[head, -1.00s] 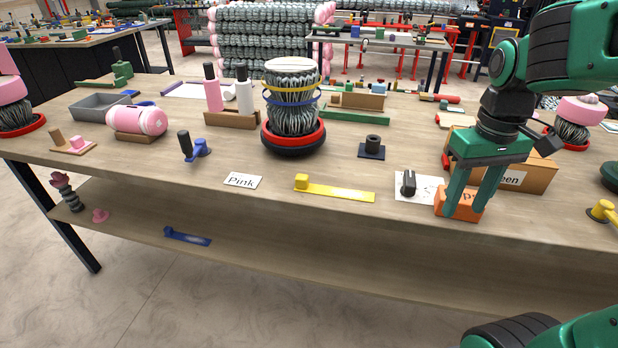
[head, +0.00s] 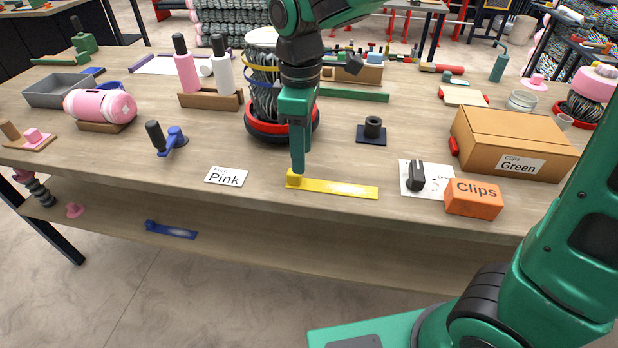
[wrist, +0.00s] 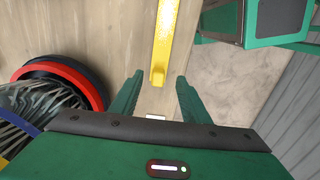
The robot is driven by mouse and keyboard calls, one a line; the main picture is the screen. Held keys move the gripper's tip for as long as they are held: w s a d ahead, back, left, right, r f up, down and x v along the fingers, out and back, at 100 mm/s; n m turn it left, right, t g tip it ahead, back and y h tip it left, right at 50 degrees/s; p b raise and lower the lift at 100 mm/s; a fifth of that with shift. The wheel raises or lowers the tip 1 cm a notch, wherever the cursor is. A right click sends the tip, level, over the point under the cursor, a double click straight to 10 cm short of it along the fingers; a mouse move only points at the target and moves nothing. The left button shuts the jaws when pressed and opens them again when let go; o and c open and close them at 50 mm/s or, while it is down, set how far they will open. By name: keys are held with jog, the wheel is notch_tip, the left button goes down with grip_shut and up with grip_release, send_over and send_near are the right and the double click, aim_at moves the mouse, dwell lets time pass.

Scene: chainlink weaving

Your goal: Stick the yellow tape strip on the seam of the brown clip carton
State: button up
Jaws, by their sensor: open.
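The yellow tape strip (head: 338,188) lies flat near the front edge of the workbench, with a small raised yellow block at its left end. The strip also shows in the wrist view (wrist: 164,38), with the block between and ahead of the fingertips. My gripper (head: 299,165) points down over the block end. In the wrist view my gripper (wrist: 157,88) is open, its fingers on either side of the block's line and nothing held. The orange-brown carton marked "Clips" (head: 474,199) stands to the right of the strip near the front edge. Its seam is not clear.
A larger brown box labelled "Clips Green" (head: 515,143) stands behind the orange carton. A white sheet with a dark tool (head: 416,177) lies left of the carton. A "Pink" card (head: 227,177) lies left of the strip. A red-based wire spool (head: 258,128) stands behind my gripper.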

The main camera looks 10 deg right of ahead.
aim_at(332, 182)
jog(key=shift+w+a+f, duration=0.1)
jog(key=shift+f, duration=1.5)
jog(key=shift+w+f, duration=0.1)
jog(key=shift+f, duration=1.45)
grip_shut()
